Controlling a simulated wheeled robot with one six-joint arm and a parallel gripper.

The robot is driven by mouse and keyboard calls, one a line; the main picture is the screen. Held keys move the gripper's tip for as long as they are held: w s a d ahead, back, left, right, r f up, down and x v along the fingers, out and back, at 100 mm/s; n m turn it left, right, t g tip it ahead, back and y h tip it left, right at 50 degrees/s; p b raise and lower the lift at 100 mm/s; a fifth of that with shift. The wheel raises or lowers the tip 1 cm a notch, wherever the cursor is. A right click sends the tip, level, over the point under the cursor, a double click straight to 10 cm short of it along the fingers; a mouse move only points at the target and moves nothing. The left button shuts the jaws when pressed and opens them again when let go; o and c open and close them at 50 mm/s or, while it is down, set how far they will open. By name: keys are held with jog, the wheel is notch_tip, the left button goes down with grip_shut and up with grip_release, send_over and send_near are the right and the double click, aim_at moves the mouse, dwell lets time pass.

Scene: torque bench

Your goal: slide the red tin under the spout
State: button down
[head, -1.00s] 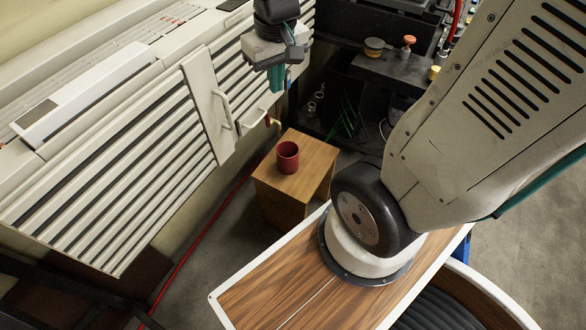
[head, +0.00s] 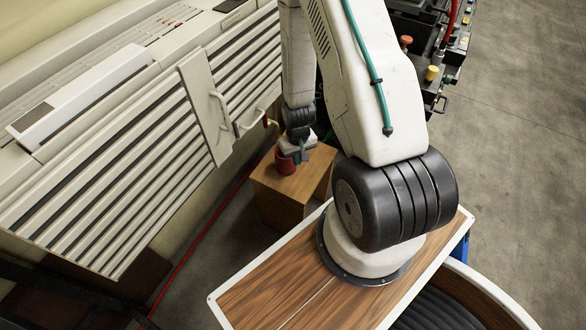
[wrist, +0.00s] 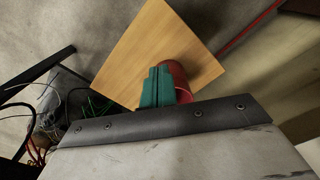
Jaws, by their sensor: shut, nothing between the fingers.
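The red tin (head: 285,162) stands upright on the small wooden stand (head: 277,211), near the edge facing the white panelled unit. A small brass spout (head: 270,123) with a red part sticks out from that unit, above and left of the tin in the head view. My gripper (head: 303,155) is shut and empty, low beside the tin on its right side. In the wrist view, the green fingers (wrist: 158,88) sit together in front of the tin (wrist: 180,79) and hide part of it. I cannot tell whether they touch it.
The white panelled unit (head: 110,165) with handles borders the stand at left. A red hose (head: 205,232) runs along the floor beside it. A dark bench with coloured knobs (head: 432,73) stands at the back right. Open floor (head: 520,140) lies at far right.

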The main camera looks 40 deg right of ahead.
aim_at(289, 162)
jog(key=f, duration=1)
jog(key=shift+s+f, duration=0.25)
jog(key=w, duration=0.1)
jog(key=w+d, duration=0.1)
jog(key=w, duration=0.1)
jog(key=shift+f, duration=0.2)
jog(key=shift+w, duration=0.5)
jog(key=w, duration=0.1)
jog(key=w+d, duration=0.1)
jog(key=w, duration=0.1)
jog(key=shift+w, duration=0.25)
jog(key=shift+a, duration=0.1)
